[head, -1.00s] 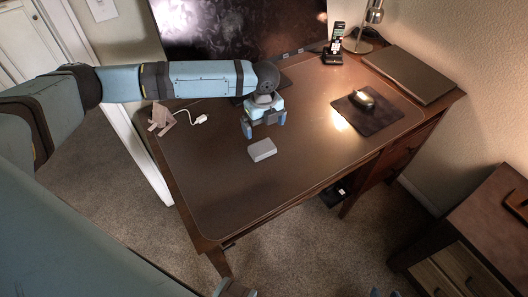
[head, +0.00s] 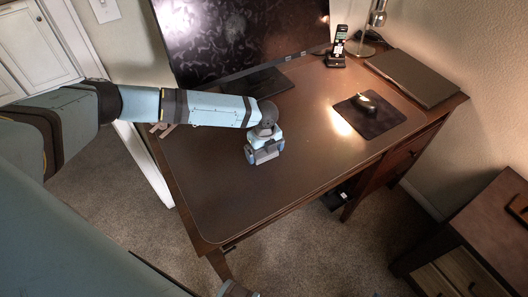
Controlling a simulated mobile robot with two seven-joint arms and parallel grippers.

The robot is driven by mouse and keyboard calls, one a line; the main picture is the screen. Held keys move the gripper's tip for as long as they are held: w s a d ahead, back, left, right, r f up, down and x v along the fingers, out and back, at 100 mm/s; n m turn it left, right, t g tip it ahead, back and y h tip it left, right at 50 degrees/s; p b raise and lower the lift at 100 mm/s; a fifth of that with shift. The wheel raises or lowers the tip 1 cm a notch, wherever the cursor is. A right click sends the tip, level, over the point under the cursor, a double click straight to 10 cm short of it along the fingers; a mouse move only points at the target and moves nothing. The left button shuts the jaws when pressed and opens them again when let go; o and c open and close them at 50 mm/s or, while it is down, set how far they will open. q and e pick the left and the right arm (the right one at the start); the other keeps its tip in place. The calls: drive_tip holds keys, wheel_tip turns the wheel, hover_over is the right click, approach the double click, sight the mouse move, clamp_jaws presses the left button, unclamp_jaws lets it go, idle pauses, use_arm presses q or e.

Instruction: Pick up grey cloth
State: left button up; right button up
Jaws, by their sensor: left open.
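The grey cloth (head: 268,155) is a small, folded, block-like piece lying on the desk blotter (head: 225,200). My left gripper (head: 266,155) is directly over it, pointing down, with its fingers apart on either side of the cloth. The gripper hides most of the cloth; only a little grey shows between the fingers. Whether the fingers touch it I cannot tell.
A monitor (head: 240,35) stands at the back of the desk. The blotter's front and middle are clear.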

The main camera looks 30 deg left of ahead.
use_arm(q)
drive_tip(key=c, duration=0.6)
drive_tip(key=shift+r, duration=0.1)
wheel_tip(320, 180, up, 20)
drive_tip(key=shift+p, duration=0.4)
